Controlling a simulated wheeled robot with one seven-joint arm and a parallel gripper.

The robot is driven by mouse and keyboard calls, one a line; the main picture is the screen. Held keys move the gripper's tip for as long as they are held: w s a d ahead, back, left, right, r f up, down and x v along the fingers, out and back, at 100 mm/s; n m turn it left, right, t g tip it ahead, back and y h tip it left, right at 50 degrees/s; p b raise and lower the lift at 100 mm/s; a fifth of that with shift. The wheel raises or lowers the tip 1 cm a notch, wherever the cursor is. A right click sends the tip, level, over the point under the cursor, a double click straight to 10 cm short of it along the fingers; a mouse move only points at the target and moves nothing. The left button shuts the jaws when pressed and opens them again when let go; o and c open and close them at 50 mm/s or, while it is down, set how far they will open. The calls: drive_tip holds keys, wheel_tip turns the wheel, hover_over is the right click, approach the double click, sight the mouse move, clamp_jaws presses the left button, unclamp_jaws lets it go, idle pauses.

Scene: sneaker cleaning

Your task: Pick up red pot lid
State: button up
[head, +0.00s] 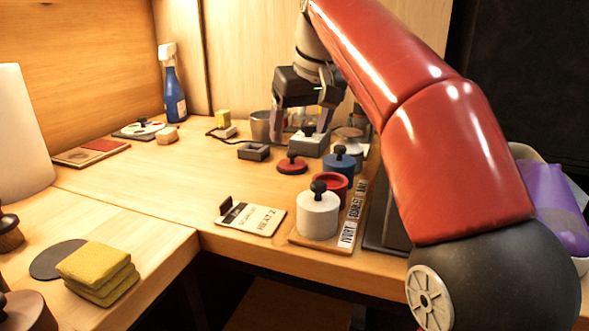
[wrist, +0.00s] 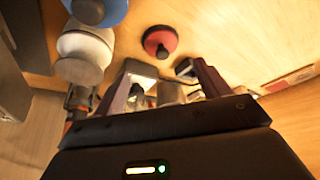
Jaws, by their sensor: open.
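The red pot lid (head: 287,168), a flat disc with a black knob, lies on the table just left of the pot row. It also shows in the wrist view (wrist: 168,35), beyond the fingertips. The open red pot (head: 331,184) stands between the white pot (head: 317,217) and the blue pot (head: 343,163). My gripper (head: 302,128) is open, pointing down behind the lid and apart from it. In the wrist view my gripper (wrist: 160,68) has its fingers spread, with nothing held between them. A small grey block-like item (head: 310,146) is by the fingers.
The pots stand on a wooden tray (head: 300,240) with name labels. A metal cup (head: 261,126) and a small dark box (head: 254,152) are left of my gripper. A card (head: 251,217) lies in front. Table to the lid's left is clear.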

sight(294, 154)
drive_tip(key=b+x, duration=0.1)
drive_tip(key=x, duration=0.1)
drive_tip(key=b+x, duration=0.1)
drive_tip(key=x, duration=0.1)
drive_tip(key=s+x, duration=0.1)
drive_tip(key=x, duration=0.1)
drive_tip(key=shift+w+a+f+b, duration=0.1)
drive_tip(key=shift+w+f+b, duration=0.1)
drive_tip(key=shift+f+b, duration=0.25)
drive_tip(key=c, duration=1)
